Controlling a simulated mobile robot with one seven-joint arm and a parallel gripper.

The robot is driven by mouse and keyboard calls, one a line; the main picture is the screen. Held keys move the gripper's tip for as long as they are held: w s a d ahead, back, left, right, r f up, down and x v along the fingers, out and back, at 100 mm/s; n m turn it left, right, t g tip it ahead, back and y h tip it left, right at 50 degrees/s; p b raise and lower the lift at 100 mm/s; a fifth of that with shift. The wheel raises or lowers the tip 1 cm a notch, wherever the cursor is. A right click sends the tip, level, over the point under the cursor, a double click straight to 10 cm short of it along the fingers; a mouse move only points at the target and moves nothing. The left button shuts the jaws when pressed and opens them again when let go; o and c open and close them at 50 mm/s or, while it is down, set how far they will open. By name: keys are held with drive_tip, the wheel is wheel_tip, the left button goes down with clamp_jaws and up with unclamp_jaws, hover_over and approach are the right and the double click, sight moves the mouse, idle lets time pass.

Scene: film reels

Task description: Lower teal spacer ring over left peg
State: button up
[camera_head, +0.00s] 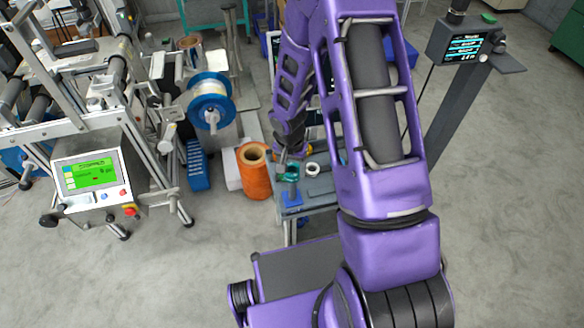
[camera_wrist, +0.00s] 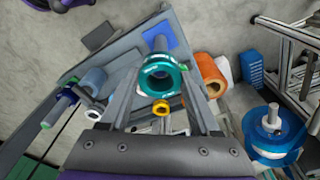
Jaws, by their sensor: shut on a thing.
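The teal spacer ring (camera_wrist: 178,82) is held between the two fingers of my gripper (camera_wrist: 163,85), seen in the wrist view. My gripper is shut on it, with the ring's hole facing the wrist camera. In the head view the ring (camera_head: 291,170) shows just above the blue base of the left peg (camera_head: 291,190).
A white ring (camera_head: 313,169) lies on the small grey bench (camera_head: 320,190), right of the peg. A yellow ring (camera_wrist: 160,108) shows below the teal ring. A green-tipped rod (camera_wrist: 58,110) stands at the left. An orange spool (camera_head: 254,175) stands close left of the bench.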

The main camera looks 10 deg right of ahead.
drive_tip(key=shift+f+b, duration=0.55)
drive_tip(key=shift+f, duration=0.1)
drive_tip(key=shift+f+b, duration=0.8)
drive_tip(key=shift+f, duration=0.1)
idle(0.4)
drive_tip(key=shift+f+b, duration=0.55)
drive_tip(key=shift+f, duration=0.8)
drive_tip(key=o, duration=1.5)
drive_tip(key=r+p, duration=0.1)
drive_tip(key=r, duration=0.4)
drive_tip(key=s+r+p, duration=0.1)
drive_tip(key=r, duration=0.5)
drive_tip(key=a+r+p, duration=0.1)
drive_tip(key=r, duration=0.5)
drive_tip(key=shift+s+a+r+p, duration=0.1)
drive_tip(key=shift+s+r+p, duration=0.1)
drive_tip(key=shift+s+p, duration=0.2)
